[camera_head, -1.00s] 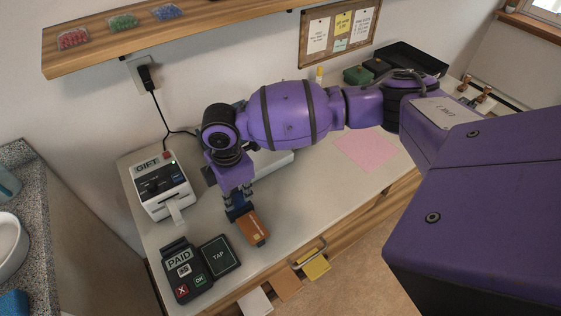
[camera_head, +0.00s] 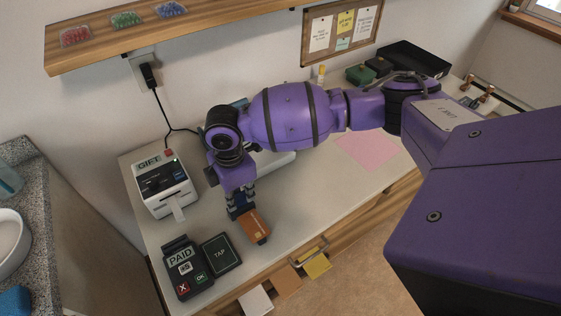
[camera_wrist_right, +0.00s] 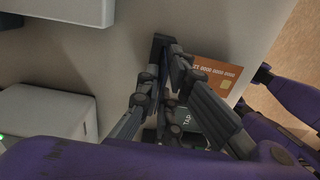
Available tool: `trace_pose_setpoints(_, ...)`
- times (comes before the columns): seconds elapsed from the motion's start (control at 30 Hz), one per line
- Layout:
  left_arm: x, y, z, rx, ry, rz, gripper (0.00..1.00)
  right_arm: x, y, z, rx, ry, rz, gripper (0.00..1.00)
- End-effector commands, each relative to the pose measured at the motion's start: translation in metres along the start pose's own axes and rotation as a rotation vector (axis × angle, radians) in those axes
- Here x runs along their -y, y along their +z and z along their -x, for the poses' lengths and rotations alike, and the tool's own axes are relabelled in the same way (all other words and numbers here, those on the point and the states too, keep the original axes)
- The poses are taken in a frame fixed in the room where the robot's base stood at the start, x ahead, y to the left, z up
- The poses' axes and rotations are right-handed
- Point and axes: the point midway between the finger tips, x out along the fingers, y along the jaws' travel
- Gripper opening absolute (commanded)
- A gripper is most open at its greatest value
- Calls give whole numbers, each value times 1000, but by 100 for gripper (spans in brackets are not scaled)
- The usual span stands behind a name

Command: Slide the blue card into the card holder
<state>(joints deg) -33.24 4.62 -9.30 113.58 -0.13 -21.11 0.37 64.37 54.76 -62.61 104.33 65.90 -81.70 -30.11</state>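My right gripper (camera_head: 240,206) points down over the table's front part, between the gift machine and the front edge. In the right wrist view its fingertips (camera_wrist_right: 167,48) are close together; I cannot tell whether anything is between them. In the head view a dark blue patch shows at the fingertips, too small to tell as card or finger. An orange card (camera_head: 255,227) with a gold chip is right beside the fingers, face up. In the wrist view the orange card (camera_wrist_right: 217,74) is partly hidden by a finger. I cannot make out a blue card or a card holder. My left gripper is out of view.
A gift machine (camera_head: 164,184) with a paper slip stands left. A card terminal (camera_head: 184,270) reading PAID and a TAP pad (camera_head: 220,254) are at the front left. A pink sheet (camera_head: 367,149) lies right. An open drawer (camera_head: 312,262) is below the front edge. My arm hides the table's middle.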

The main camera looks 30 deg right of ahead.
Motion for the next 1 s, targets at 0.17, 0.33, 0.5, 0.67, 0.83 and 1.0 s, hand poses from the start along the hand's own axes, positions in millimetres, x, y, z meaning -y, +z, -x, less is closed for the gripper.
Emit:
trace_pose_setpoints(0.17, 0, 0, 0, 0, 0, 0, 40, -2, 0, 2, 0, 3, 1, 27)
trace_pose_setpoints(0.33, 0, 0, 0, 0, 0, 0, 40, -2, 0, 2, 0, 4, 1, 27)
trace_pose_setpoints(0.5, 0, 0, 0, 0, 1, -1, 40, -2, 0, 7, -1, 6, 1, 27)
trace_pose_setpoints(0.67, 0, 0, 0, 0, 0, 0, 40, -3, 0, 32, -1, 8, 2, 27)
trace_pose_setpoints(0.83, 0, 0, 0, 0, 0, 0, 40, -3, 0, 70, -1, 9, 2, 27)
trace_pose_setpoints(1.0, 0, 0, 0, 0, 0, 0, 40, -2, -1, 101, 0, 7, 2, 27)
